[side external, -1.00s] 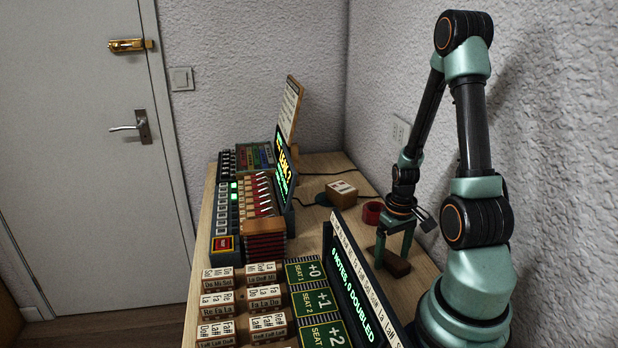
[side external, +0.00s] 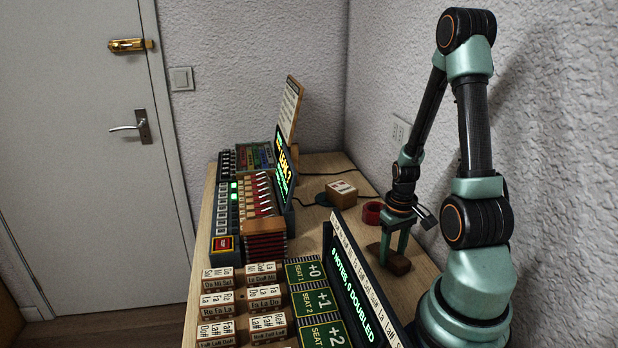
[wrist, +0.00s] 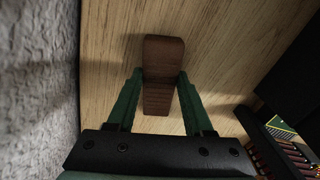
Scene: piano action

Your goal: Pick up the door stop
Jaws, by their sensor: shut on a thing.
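The door stop (side external: 401,266) is a brown wooden wedge lying on the table beside the wall in the side external view. In the wrist view the door stop (wrist: 163,98) lies lengthwise between the fingers, its wider end pointing away from the wrist. My gripper (side external: 393,259) points down over it, with one green finger on each side. In the wrist view my gripper (wrist: 160,74) is shut on the middle of the door stop. The door stop appears to rest on the wood; I see no clear gap under it.
A red ring (side external: 372,212) and a small wooden box (side external: 341,193) stand behind my gripper. A long black display (side external: 350,275) stands close on the left. Several labelled blocks (side external: 265,298) fill the front left. The textured wall (side external: 540,120) is close on the right.

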